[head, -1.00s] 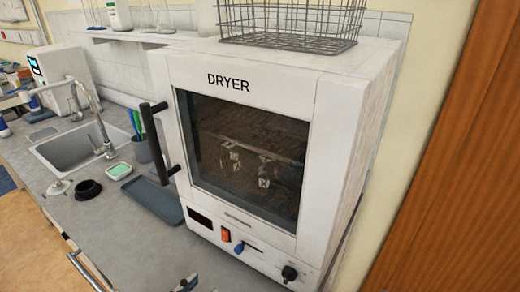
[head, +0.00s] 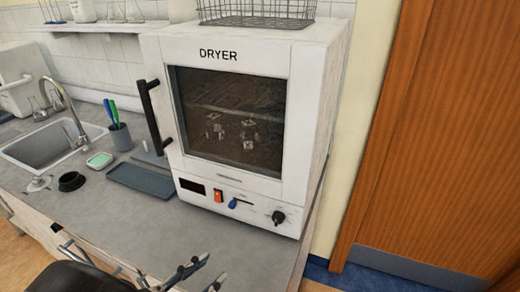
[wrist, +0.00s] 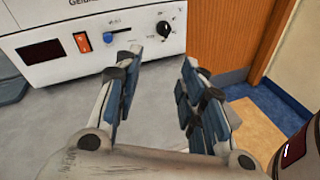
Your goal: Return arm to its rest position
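My gripper (wrist: 160,95) is open and empty in the wrist view, its two blue-padded fingers apart over the grey counter, in front of the dryer's control panel. In the head view the tips of my gripper (head: 195,272) show at the bottom edge, near the counter's front edge. The white dryer (head: 315,110) stands on the counter with its door shut. Several small marked items (head: 248,130) show dimly behind its dark glass. Most of my arm is out of the head view.
The grey counter (head: 120,215) has free room before the dryer. A grey tray (head: 142,180), a pen cup (head: 121,137) and a sink (head: 45,148) lie left. A wire basket (head: 260,12) tops the dryer. A wooden door (head: 460,140) is at right.

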